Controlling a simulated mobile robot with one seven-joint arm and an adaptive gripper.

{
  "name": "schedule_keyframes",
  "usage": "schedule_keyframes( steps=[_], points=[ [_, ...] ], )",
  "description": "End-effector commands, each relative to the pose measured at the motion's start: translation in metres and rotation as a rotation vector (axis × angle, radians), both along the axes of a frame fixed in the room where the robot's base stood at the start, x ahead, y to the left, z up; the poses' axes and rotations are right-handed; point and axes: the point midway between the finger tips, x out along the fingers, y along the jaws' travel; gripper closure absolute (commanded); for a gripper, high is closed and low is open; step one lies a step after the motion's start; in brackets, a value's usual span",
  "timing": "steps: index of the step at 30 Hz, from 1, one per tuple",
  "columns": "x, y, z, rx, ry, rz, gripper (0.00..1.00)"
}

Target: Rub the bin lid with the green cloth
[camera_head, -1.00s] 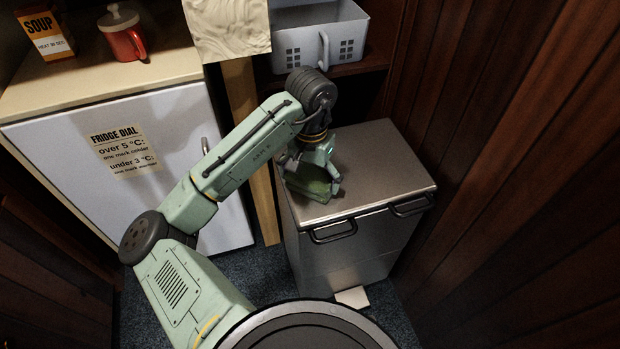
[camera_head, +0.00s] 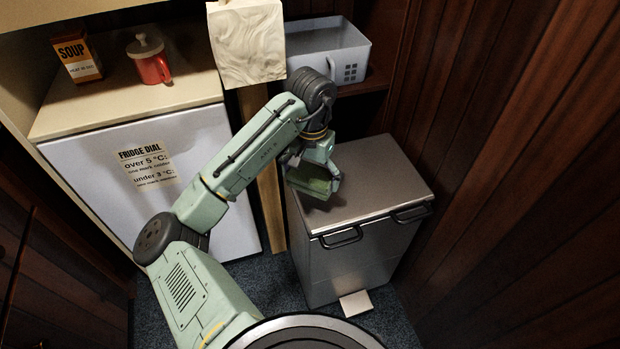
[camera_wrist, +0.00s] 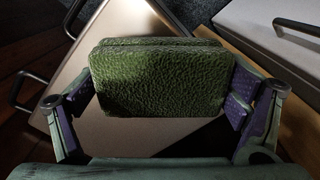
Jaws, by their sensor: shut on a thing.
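The bin lid (camera_head: 375,175) is a flat grey-brown metal top on a steel bin, level and closed. My gripper (camera_head: 320,176) is over the left part of the lid and is shut on the green cloth (camera_head: 309,181). In the wrist view the green cloth (camera_wrist: 158,80) is a thick, rough-textured pad spanning the space between the two purple-padded fingers. The lid (camera_wrist: 128,22) shows behind and beside it. The cloth's underside is hidden, so whether it touches the lid cannot be told for sure.
Two black handles (camera_head: 342,238) stick out from the bin's front edge. A white fridge (camera_head: 90,175) and a wooden post (camera_head: 268,205) stand to the left. A grey basket (camera_head: 335,50) sits on a shelf behind. Wood paneling (camera_head: 480,130) closes the right side. The lid's right part is clear.

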Motion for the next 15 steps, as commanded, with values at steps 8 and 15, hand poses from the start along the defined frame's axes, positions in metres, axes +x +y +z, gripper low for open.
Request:
schedule_keyframes(
  steps=[8,15],
  points=[
    [0.008,-0.004,0.021,0.000,0.001,-0.002,0.35],
    [0.009,-0.004,0.020,0.000,0.000,-0.002,0.35]
  ],
)
